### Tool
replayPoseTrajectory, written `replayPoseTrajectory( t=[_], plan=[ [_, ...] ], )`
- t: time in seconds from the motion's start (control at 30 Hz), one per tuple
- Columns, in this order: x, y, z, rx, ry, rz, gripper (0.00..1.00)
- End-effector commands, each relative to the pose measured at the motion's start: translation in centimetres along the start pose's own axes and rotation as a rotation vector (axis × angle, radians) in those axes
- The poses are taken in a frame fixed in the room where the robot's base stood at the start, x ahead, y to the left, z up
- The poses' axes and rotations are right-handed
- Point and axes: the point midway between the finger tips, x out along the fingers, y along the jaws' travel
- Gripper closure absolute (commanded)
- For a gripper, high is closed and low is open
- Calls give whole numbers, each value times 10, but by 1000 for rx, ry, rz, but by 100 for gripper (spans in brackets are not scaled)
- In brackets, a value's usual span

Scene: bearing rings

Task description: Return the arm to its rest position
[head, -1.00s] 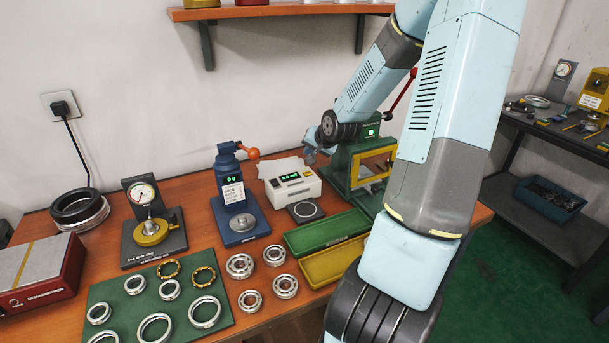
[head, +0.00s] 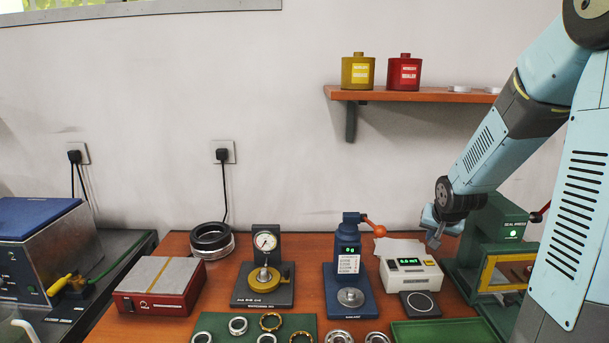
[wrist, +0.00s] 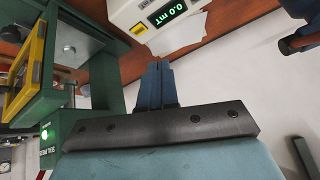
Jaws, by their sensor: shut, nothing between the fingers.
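My gripper (head: 436,232) hangs at the end of my raised arm, on the right in the head view. It is above the back of the bench, between the white meter and the green seal press. In the wrist view its blue fingers (wrist: 154,76) are together with nothing between them. The white meter (head: 408,272) with a green display stands close by; it also shows in the wrist view (wrist: 140,15). The green seal press (head: 490,240) with a yellow-framed window stands to the right, partly hidden by my arm.
A wooden shelf (head: 420,96) with yellow and red canisters is on the wall above. A blue press (head: 346,270), a dial gauge stand (head: 264,272) and a red box (head: 160,290) stand along the bench. Bearing rings lie on a green mat (head: 215,322) at the front.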

Motion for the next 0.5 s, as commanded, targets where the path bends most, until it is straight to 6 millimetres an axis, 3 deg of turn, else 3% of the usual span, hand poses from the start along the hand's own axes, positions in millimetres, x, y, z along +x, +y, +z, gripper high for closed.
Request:
replayPoseTrajectory(
  t=[0.5],
  plan=[
    [-141, -33, 42, -226, -31, 128, 100]
  ],
)
